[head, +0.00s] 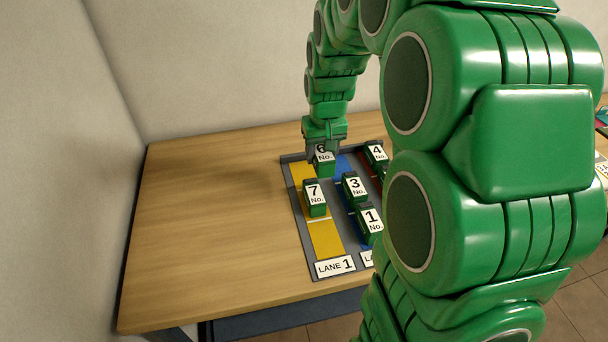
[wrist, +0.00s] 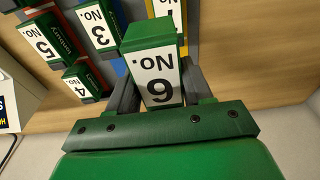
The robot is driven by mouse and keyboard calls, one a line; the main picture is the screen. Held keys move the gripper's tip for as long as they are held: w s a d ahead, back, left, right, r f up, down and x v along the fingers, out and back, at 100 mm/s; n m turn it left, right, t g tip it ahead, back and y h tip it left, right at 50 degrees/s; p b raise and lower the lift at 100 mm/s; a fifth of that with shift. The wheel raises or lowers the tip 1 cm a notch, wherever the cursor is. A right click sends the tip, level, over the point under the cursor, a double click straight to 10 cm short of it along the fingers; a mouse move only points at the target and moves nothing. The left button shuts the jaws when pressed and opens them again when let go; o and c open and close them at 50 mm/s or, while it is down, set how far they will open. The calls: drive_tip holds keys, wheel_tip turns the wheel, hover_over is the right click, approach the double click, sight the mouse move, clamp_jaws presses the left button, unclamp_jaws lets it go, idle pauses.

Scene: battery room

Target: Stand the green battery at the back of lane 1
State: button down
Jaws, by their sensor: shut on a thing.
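My gripper (head: 323,150) is shut on a green battery (head: 325,169) with a white label marked No. 6. In the wrist view the No. 6 battery (wrist: 158,82) sits between the two grey fingers, its label upside down. In the head view it appears at the back of the rack, near the border of yellow lane 1 (head: 326,240) and the blue lane. I cannot tell whether its base touches the rack. The No. 7 battery (head: 315,198) stands in lane 1, in front of it.
No. 3 (head: 354,187) and No. 1 (head: 369,226) stand in the blue lane, No. 4 (head: 376,155) farther right. No. 5 (wrist: 48,43) shows in the wrist view. My arm hides the rack's right part. The wooden table (head: 210,220) is clear at left.

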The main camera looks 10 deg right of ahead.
drive_tip(key=s+a, duration=0.2)
drive_tip(key=s, duration=0.2)
drive_tip(key=w+f, duration=0.2)
drive_tip(key=w, duration=0.2)
drive_tip(key=w+f, duration=0.3)
drive_tip(key=w, duration=0.1)
drive_tip(key=w+f, duration=0.3)
drive_tip(key=w, duration=0.1)
drive_tip(key=shift+w, duration=0.35)
drive_tip(key=shift+w+f, duration=0.6)
drive_tip(key=shift+f, duration=1.65)
drive_tip(key=shift+f, duration=0.1)
drive_tip(key=shift+c, duration=2.3)
unclamp_jaws()
